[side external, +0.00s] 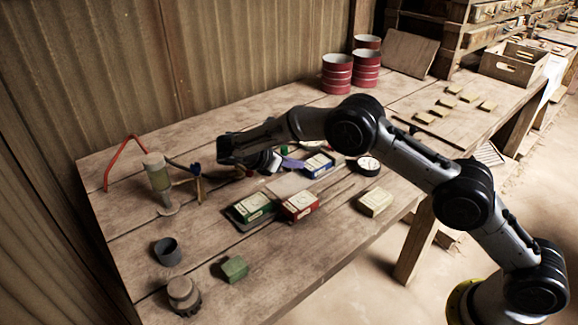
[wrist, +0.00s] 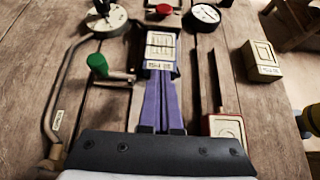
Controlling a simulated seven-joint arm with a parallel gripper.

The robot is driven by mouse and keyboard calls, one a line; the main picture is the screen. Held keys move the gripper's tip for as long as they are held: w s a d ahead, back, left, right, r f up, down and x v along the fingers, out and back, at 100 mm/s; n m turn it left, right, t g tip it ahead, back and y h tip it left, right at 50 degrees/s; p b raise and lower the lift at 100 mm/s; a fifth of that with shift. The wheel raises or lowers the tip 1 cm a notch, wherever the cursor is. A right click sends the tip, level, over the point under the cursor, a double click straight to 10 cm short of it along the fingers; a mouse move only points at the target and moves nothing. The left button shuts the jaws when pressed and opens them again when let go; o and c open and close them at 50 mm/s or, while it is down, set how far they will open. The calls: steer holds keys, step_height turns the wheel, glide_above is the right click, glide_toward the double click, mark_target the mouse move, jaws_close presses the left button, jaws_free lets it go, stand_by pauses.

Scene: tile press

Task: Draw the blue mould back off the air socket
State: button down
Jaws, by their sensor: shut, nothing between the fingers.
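The blue mould (side external: 321,172) lies on the bench, beyond my gripper's tips, with a pale stamped tile on top. It also shows in the wrist view (wrist: 178,64), straight ahead of the fingers. My gripper (side external: 302,164) is low over the bench with its purple fingers together, pointing at the near end of the mould. In the wrist view the fingertips (wrist: 161,78) reach that end; I cannot tell whether they touch it. Nothing shows between the fingers. I cannot make out the air socket or whether the mould sits on it.
A red mould (side external: 300,207) and a green mould (side external: 250,208) lie nearer the front. A cream block (side external: 375,202) is to their right. A black-rimmed gauge (side external: 368,166) is beyond the blue mould. A green-knobbed lever (wrist: 97,62) and a bent pipe (wrist: 58,95) are left of the fingers.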

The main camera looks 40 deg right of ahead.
mark_target(321, 160)
steer(key=d, duration=0.5)
steer(key=d+f, duration=0.1)
steer(key=d, duration=0.1)
steer(key=shift+d, duration=0.25)
steer(key=shift+f, duration=0.35)
steer(key=shift+a+f, duration=0.1)
